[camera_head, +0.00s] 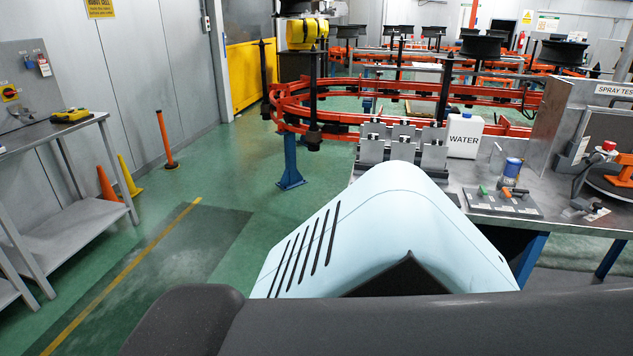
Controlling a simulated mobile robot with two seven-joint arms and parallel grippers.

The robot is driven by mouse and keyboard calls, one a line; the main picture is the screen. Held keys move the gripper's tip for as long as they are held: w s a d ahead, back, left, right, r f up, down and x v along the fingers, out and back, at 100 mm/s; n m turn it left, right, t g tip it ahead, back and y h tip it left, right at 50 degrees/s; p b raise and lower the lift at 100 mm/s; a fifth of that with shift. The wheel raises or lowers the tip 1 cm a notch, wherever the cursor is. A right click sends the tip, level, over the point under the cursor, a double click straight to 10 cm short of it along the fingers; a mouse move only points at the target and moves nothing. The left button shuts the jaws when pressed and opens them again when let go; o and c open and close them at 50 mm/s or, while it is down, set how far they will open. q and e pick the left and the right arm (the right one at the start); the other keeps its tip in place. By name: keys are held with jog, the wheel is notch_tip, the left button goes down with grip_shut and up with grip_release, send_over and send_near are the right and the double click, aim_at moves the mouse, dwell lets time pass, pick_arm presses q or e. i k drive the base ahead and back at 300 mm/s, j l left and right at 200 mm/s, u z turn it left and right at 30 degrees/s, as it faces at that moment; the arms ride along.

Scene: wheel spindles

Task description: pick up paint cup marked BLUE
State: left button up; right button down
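A small blue cup-like container (512,169) with a pale rim stands upright on the metal bench (470,178) at the right. It is too small for me to read any marking on it, so I cannot confirm that it says BLUE. Neither of my grippers shows in the head view. Pale blue and dark parts of my own body fill the lower middle and bottom and hide part of the bench.
A white jug marked WATER (464,135) stands left of the container. A mat with spray tools (503,204) lies in front of it. Open green floor (215,190) lies at left.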

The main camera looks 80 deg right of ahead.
aim_at(512, 169)
jog(key=i+l+z, duration=0.1)
jog(key=z, duration=0.4)
jog(key=i+z, duration=0.25)
jog(key=z, duration=0.2)
jog(key=i+j+z, duration=0.1)
jog(key=z, duration=0.4)
jog(key=i+z, duration=0.2)
jog(key=z, duration=0.15)
jog(key=i+z, duration=0.2)
jog(key=z, duration=1.6)
